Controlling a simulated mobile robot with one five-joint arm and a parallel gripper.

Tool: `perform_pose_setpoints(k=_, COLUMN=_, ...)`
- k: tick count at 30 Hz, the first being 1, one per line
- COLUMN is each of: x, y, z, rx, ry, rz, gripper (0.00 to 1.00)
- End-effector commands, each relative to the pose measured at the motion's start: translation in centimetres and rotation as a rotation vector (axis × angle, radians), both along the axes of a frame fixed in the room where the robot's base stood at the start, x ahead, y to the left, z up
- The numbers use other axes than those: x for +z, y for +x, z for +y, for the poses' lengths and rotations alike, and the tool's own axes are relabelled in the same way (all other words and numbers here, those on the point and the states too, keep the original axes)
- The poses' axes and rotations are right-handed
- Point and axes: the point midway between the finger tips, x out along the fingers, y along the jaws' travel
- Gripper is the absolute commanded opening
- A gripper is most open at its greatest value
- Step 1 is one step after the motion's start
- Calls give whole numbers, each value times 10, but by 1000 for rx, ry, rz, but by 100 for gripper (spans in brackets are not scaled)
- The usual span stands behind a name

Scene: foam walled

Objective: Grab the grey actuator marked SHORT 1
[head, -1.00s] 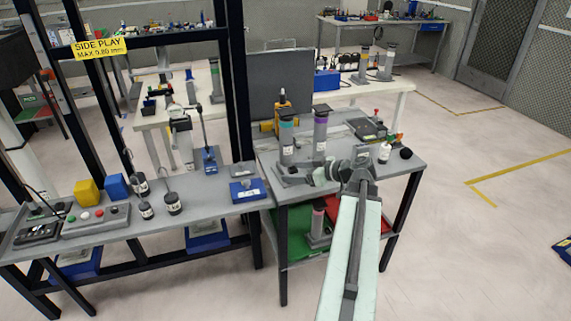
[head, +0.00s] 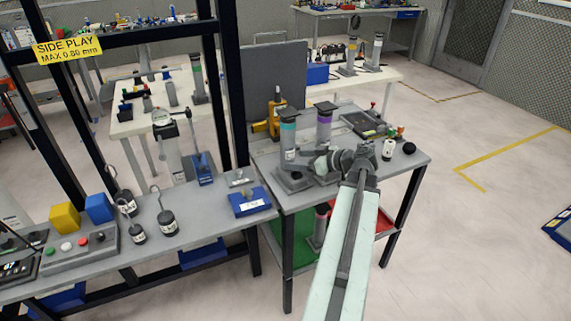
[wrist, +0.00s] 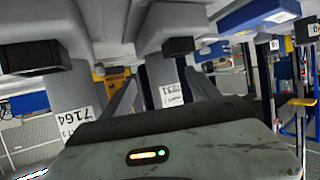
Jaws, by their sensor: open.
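In the wrist view, which is upside down, my open fingers (wrist: 165,85) reach toward a grey body with a white label (wrist: 171,95). It shows between them, and I see no clear contact. Another grey body with a label (wrist: 76,122) is to the left. I cannot read SHORT 1 on either label.
A yellow tool (head: 277,112) stands behind the actuators. A dark device (head: 363,124), small bottles (head: 389,149) and a black ball (head: 409,148) are to the right. A workbench with a blue box (head: 249,203) adjoins at left. Another actuator (head: 320,228) stands on the lower shelf.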

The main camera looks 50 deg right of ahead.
Motion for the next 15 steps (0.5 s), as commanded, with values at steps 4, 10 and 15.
perform_pose_setpoints(k=4, x=-10, y=20, z=5, rx=8, ry=0, rz=0, gripper=70)
perform_pose_setpoints(k=10, x=-14, y=30, z=9, rx=10, ry=0, rz=0, gripper=70)
perform_pose_setpoints(k=15, x=-28, y=58, z=14, rx=13, ry=0, rz=0, gripper=70)
